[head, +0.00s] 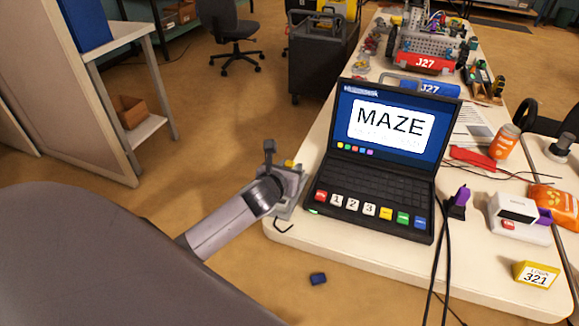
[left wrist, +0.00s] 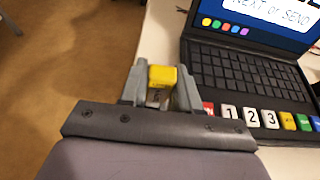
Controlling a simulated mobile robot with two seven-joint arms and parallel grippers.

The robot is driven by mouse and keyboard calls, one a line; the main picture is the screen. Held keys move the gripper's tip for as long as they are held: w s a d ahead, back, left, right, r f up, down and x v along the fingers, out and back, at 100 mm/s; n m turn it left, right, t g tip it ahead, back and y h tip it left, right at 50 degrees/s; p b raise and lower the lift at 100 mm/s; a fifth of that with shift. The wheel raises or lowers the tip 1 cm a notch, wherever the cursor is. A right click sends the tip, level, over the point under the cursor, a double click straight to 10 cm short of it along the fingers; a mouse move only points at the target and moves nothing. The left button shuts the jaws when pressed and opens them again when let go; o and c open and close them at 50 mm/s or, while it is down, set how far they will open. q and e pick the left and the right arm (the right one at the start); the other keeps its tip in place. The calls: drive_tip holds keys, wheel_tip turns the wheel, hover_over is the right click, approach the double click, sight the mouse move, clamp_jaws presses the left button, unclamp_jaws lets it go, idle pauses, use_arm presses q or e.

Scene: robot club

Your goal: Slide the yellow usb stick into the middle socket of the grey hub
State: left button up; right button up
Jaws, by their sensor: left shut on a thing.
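My left gripper (head: 284,161) is at the near left corner of the table, left of the laptop. It is shut on the yellow usb stick (head: 288,163). In the left wrist view the stick (left wrist: 163,77) stands up between the two grey fingers of the gripper (left wrist: 161,90), its yellow end showing beyond them. A grey piece (head: 290,208) on the table just below the gripper may be the hub, but the gripper covers much of it. I cannot make out its sockets. My right gripper is not in view.
An open black laptop (head: 376,190) showing MAZE stands right beside the gripper. A purple plug (head: 460,203) with black cables, a white box (head: 516,211) and a yellow 321 block (head: 537,273) lie farther right. A blue piece (head: 318,279) lies on the floor.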

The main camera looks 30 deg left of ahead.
use_arm(q)
drive_tip(key=shift+f+b, duration=0.5)
drive_tip(key=shift+f, duration=0.75)
idle(0.8)
drive_tip(key=o, duration=1.5)
wheel_tip(320, 180, up, 3)
drive_tip(key=p, duration=0.3)
drive_tip(key=shift+f, duration=0.15)
drive_tip(key=shift+r+p, duration=0.4)
drive_tip(key=shift+r, duration=1.75)
